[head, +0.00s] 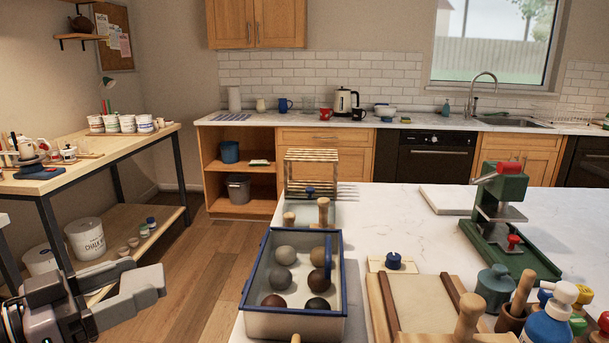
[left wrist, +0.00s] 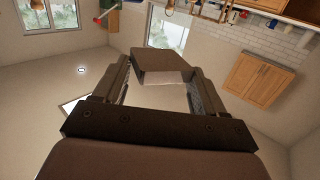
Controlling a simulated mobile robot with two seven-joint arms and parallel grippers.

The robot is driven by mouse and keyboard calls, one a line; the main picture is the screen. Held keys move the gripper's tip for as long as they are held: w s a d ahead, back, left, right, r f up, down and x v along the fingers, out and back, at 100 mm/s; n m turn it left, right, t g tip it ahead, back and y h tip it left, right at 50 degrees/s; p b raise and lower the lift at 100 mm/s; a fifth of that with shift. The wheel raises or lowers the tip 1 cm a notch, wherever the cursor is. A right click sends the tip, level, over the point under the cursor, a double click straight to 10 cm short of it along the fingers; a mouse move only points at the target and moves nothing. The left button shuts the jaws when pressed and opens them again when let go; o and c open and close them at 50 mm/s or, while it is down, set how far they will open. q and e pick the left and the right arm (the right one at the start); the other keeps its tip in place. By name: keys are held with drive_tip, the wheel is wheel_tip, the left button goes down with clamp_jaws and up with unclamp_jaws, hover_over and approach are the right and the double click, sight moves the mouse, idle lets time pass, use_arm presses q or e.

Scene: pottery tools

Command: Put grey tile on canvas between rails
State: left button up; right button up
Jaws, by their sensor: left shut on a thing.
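My left gripper (head: 148,282) is at the lower left of the head view, over the floor beside the counter. In the left wrist view the left gripper (left wrist: 160,85) is shut on a grey-brown slab, which I take to be the grey tile (left wrist: 160,60). The tile sits between the two fingers, its far part sticking out past them. The beige canvas (head: 424,300) lies on the white counter at the lower right of centre, with a dark brown rail (head: 388,302) on its left and another rail (head: 468,312) on its right. My right gripper is not in view.
A blue-rimmed tray (head: 296,325) of several clay balls stands between my left gripper and the canvas. A green press (head: 500,215), a jar (head: 494,285) and bottles (head: 547,322) crowd the canvas's right. A wooden-handled tool (head: 468,315) stands near the canvas's front. The counter behind is partly clear.

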use_arm(q)
wheel_tip(320, 180, down, 7)
drive_tip(key=n+t+y+p, duration=0.1)
drive_tip(key=n+t+y, duration=0.2)
drive_tip(key=n+y, duration=0.2)
drive_tip(key=shift+w+d+t+y, duration=0.25)
drive_tip(key=shift+w+t+y, duration=0.1)
drive_tip(key=shift+y, duration=0.25)
drive_tip(key=shift+s+d+f+n+t+y+p, duration=0.15)
drive_tip(key=shift+s+f+n+t+y+p, duration=0.1)
drive_tip(key=shift+f+n+y, duration=0.5)
drive_tip(key=shift+s+d+f+n+t+y+p, duration=0.15)
drive_tip(key=shift+f+n+y, duration=0.3)
drive_tip(key=shift+f+y, duration=0.5)
drive_tip(key=shift+s+d+f+n+y, duration=0.2)
drive_tip(key=shift+s+f+n+y, duration=0.2)
drive_tip(key=shift+f+y, duration=0.25)
drive_tip(key=shift+s+d+f+n+y, duration=0.15)
drive_tip(key=shift+s+f+n+y, duration=0.25)
drive_tip(key=shift+f, duration=0.3)
drive_tip(key=shift+w, duration=0.1)
